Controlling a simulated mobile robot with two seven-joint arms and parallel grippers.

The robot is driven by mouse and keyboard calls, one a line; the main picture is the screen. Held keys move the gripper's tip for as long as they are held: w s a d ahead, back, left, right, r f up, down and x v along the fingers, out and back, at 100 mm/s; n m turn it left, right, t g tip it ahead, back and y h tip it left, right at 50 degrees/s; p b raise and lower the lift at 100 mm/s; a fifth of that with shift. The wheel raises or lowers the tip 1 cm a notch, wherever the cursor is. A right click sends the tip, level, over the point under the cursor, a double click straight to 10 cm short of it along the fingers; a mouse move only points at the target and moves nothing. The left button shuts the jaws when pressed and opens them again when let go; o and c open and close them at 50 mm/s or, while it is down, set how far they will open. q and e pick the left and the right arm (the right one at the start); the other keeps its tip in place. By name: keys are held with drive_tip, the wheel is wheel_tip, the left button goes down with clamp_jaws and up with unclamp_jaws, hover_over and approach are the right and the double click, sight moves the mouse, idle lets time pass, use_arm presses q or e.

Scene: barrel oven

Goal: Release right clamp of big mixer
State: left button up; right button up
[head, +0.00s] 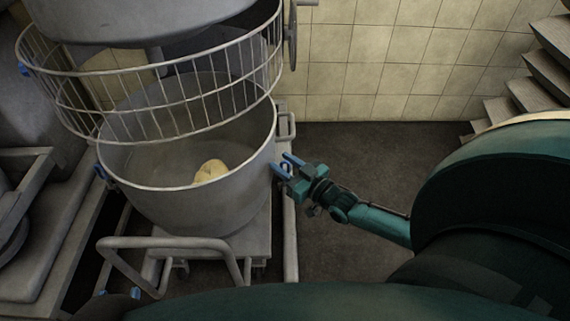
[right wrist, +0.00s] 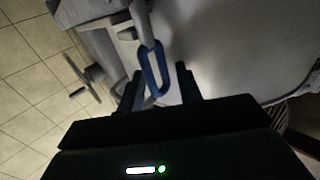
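The big mixer has a grey bowl (head: 190,207) with a pale lump of dough (head: 210,171) inside and a wire guard (head: 170,98) above it. The right clamp (right wrist: 154,68) is a blue loop handle at the bowl's right side. My right gripper (head: 286,165) is at that side. In the right wrist view, its dark fingers (right wrist: 159,88) stand apart with the loop's lower end between them; I cannot tell whether either touches it. Two blue tips at the bottom left seem to be my left gripper (head: 119,293), apart and empty. The left clamp (head: 100,172) is blue too.
A trolley with a bent tube handle (head: 170,243) carries the bowl. A handwheel (head: 292,45) is on the mixer's right side. Grey machinery (head: 60,200) stands at the left. Dark floor (head: 350,150) is free to the right, before a tiled wall (head: 380,70).

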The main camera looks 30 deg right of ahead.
clamp_jaws()
drive_tip(key=shift+s, duration=0.1)
idle(0.4)
